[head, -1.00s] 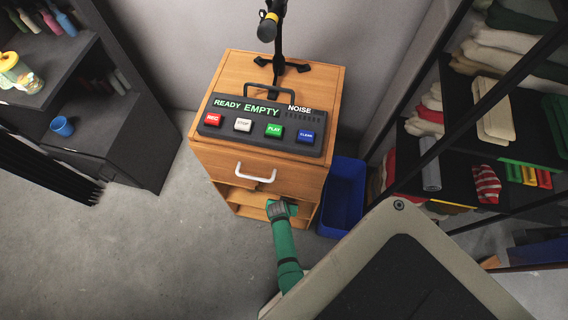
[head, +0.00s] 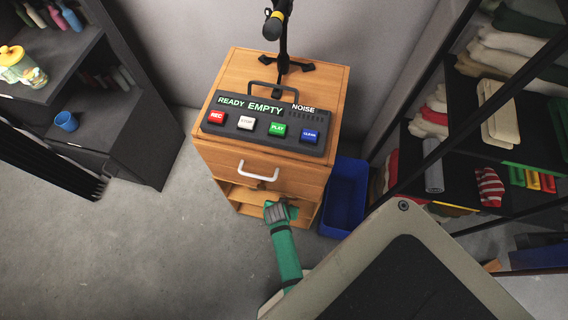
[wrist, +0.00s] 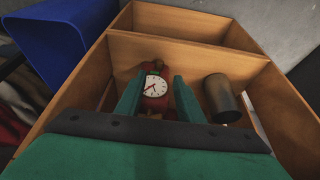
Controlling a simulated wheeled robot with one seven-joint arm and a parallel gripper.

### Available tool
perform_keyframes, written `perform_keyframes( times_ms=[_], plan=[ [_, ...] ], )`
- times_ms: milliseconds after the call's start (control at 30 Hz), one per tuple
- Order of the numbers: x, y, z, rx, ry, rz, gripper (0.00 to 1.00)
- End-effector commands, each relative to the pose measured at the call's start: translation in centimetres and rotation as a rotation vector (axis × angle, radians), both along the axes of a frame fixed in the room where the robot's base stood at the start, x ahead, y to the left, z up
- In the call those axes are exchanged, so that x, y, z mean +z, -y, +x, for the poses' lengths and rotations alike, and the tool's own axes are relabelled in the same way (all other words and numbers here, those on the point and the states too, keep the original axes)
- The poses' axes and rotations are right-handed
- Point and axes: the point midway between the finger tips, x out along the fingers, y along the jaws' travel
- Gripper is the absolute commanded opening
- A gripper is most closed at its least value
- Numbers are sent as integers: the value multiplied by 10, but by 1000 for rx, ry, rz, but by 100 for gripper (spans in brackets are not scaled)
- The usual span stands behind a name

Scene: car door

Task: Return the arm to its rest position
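My green arm reaches up from the bottom of the head view. My gripper (head: 281,207) is in front of the cabinet's open lower part, below the drawer. In the wrist view, the two green fingers of my gripper (wrist: 158,85) stand apart. A red clock (wrist: 154,86) with a white dial shows between and beyond them, partly hidden by the fingers. I see no clear grip on it. A dark cylinder (wrist: 221,98) lies to the right of the fingers inside the wooden cabinet (wrist: 195,53).
The wooden cabinet (head: 216,163) carries a button panel (head: 262,137) and a black stand (head: 283,60). A blue bin (head: 345,196) stands close on its right. Shelving with textiles (head: 490,120) is at the right, dark shelves (head: 110,130) at the left. Floor at left is clear.

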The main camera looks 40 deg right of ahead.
Motion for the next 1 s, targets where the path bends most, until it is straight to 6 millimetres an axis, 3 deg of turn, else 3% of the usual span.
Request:
perform_keyframes(
  times_ms=[667,867,1000],
  plan=[
    [2,-3,-2,11,5,-4,34],
    [15,-30,-18,130,77,-48,34],
    [41,-62,-34,268,171,-101,34]
  ],
)
